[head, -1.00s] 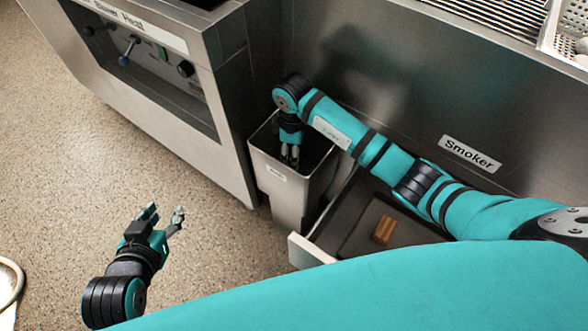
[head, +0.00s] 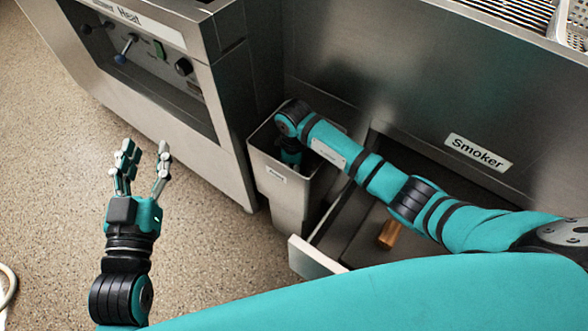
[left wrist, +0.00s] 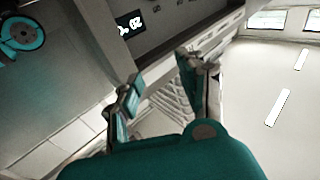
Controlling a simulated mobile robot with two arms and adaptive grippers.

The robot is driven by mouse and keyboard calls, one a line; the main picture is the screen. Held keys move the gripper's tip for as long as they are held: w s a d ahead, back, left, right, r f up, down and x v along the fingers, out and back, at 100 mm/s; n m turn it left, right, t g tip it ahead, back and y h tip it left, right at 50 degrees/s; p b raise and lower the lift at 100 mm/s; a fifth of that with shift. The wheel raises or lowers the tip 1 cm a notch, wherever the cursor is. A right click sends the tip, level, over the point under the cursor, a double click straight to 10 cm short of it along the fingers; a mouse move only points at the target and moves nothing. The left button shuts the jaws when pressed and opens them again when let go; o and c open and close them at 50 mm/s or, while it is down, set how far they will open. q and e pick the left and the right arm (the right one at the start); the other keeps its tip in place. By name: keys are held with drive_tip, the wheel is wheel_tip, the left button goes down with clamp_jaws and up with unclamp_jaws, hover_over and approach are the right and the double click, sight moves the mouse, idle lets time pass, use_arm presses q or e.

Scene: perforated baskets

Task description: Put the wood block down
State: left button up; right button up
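A brown wood block (head: 389,234) lies in the open drawer (head: 318,257) below the smoker, partly covered by my right arm. My right gripper (head: 291,156) points down inside the narrow metal bin (head: 282,192). Its fingertips are hidden by the bin's wall, so I cannot see whether it holds anything. My left gripper (head: 143,168) is open and empty above the floor, left of the bin. In the left wrist view its two fingers (left wrist: 160,88) are spread with nothing between them.
A steel unit with knobs (head: 183,66) stands left of the bin. The smoker's front panel (head: 400,105) rises behind my right arm. A perforated basket (head: 571,36) shows at the top right.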

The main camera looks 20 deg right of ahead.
use_arm(q)
drive_tip(key=shift+r, duration=0.1)
use_arm(e)
drive_tip(key=shift+f, duration=0.15)
drive_tip(key=o, duration=1.1)
use_arm(q)
drive_tip(key=shift+r, duration=0.15)
use_arm(e)
drive_tip(key=shift+o, duration=0.2)
drive_tip(key=shift+r, duration=0.3)
wheel_tip(320, 180, up, 6)
drive_tip(key=shift+r+p, duration=0.1)
drive_tip(key=shift+p, duration=1.15)
use_arm(q)
drive_tip(key=s+a+f+g+y, duration=0.1)
drive_tip(key=s+a+f+g, duration=0.1)
drive_tip(key=s+f+g, duration=0.2)
drive_tip(key=s+a+f+g+y+p, duration=0.1)
drive_tip(key=s+f+g, duration=0.3)
drive_tip(key=f, duration=0.7)
drive_tip(key=a+g+y, duration=0.1)
drive_tip(key=g, duration=0.1)
drive_tip(key=shift+s+a+n+g+p, duration=0.25)
drive_tip(key=shift+s+n+g+p, duration=0.05)
drive_tip(key=shift+s, duration=0.1)
use_arm(e)
wheel_tip(320, 180, up, 6)
drive_tip(key=shift+f, duration=0.2)
use_arm(q)
drive_tip(key=shift+f, duration=0.1)
